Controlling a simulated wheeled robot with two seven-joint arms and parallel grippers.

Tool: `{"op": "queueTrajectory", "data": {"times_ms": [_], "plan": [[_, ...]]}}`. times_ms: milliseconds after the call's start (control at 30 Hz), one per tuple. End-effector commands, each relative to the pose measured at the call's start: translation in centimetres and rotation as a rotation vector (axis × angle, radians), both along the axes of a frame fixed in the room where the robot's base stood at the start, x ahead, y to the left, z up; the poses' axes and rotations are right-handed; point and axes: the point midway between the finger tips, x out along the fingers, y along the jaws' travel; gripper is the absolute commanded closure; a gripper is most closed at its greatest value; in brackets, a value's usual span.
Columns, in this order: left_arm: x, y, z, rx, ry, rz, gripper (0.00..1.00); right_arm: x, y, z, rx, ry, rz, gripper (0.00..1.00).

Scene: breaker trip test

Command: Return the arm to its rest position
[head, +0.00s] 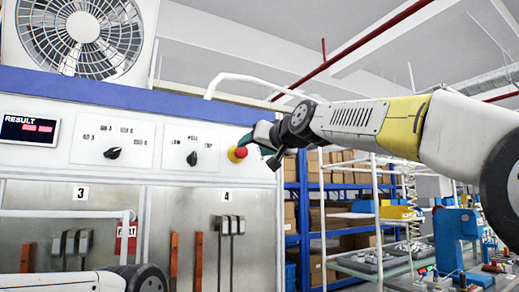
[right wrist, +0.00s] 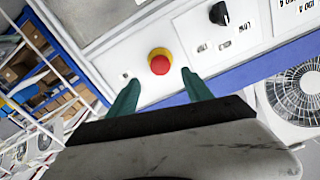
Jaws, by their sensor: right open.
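My right arm reaches in from the right in the head view, and its gripper (head: 262,142) is at the right end of the panel, by the red emergency button (head: 238,154) on its yellow base. In the right wrist view the two green fingers of the gripper (right wrist: 160,92) are apart and empty. The red button (right wrist: 159,64) shows just beyond and between the fingertips; whether anything touches it I cannot tell. Part of my left arm (head: 85,281) shows at the lower left of the head view; its gripper is out of view.
The white panel carries two black knobs (head: 112,153) (head: 192,158) and a RESULT display (head: 29,130) with red digits. Breaker bays numbered 3 and 4 lie below. A fan (head: 83,27) is above. Blue shelving (head: 304,198) with boxes and a cluttered bench (head: 372,262) stand at right.

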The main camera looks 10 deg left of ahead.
Motion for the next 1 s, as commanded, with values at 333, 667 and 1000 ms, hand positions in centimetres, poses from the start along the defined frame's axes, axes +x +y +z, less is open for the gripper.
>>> {"op": "queueTrajectory", "data": {"times_ms": [333,667,1000], "plan": [[0.0,0.0,0.0,0.0,0.0,0.0,0.64,-0.1,-0.1,-0.3,-0.006,0.004,-0.002,0.41],[0.0,0.0,0.0,0.0,0.0,0.0,0.64,-5.0,-7.8,-15.1,-0.24,0.263,-0.118,0.41],[0.0,0.0,0.0,0.0,0.0,0.0,0.64,-16.9,-19.0,-35.1,-0.395,0.668,-0.229,0.41]]}}
